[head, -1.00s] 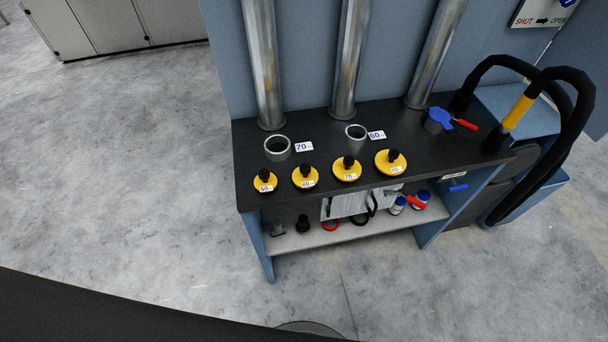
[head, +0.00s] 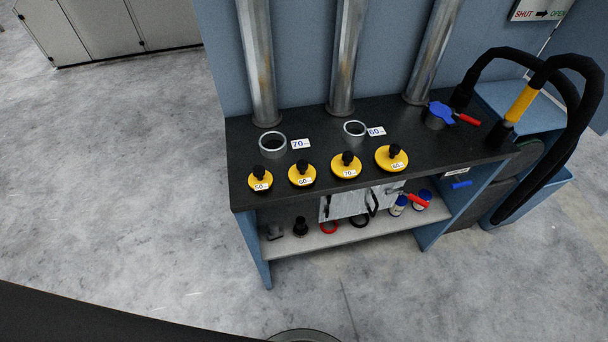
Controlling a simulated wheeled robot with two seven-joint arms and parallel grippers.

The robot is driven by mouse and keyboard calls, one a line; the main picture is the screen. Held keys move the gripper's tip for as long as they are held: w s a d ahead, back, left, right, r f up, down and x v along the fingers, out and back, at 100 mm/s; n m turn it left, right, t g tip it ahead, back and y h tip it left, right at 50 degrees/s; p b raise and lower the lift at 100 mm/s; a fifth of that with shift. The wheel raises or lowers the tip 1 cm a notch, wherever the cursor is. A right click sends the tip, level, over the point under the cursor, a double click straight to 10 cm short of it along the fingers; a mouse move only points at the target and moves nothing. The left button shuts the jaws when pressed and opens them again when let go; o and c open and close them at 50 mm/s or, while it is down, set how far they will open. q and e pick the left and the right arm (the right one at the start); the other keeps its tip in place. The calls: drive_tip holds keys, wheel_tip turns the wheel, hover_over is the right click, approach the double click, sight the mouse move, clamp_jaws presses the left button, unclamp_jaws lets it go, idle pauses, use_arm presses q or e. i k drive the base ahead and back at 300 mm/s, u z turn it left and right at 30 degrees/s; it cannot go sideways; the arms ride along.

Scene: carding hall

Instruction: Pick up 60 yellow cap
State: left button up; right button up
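Several yellow caps with black knobs stand in a row along the front of a dark bench top (head: 215,130). The 60 yellow cap (head: 302,175) is second from the left, with a white label at its front. To its left is the 50 cap (head: 260,179). To its right are the 70 cap (head: 346,166) and a larger cap (head: 391,158) that seems to read 80. Neither of my grippers is in view.
Two open pipe ends, labelled 70 (head: 272,145) and 60 (head: 355,133), stand behind the caps. Metal pipes (head: 345,60) rise at the back. A blue valve with a red handle (head: 440,115) and a black hose (head: 565,130) are at right. The floor in front is clear.

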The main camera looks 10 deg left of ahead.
sight(301, 174)
drive_tip(key=z, duration=2)
drive_tip(key=i, duration=2.5)
drive_tip(key=u, duration=3.25)
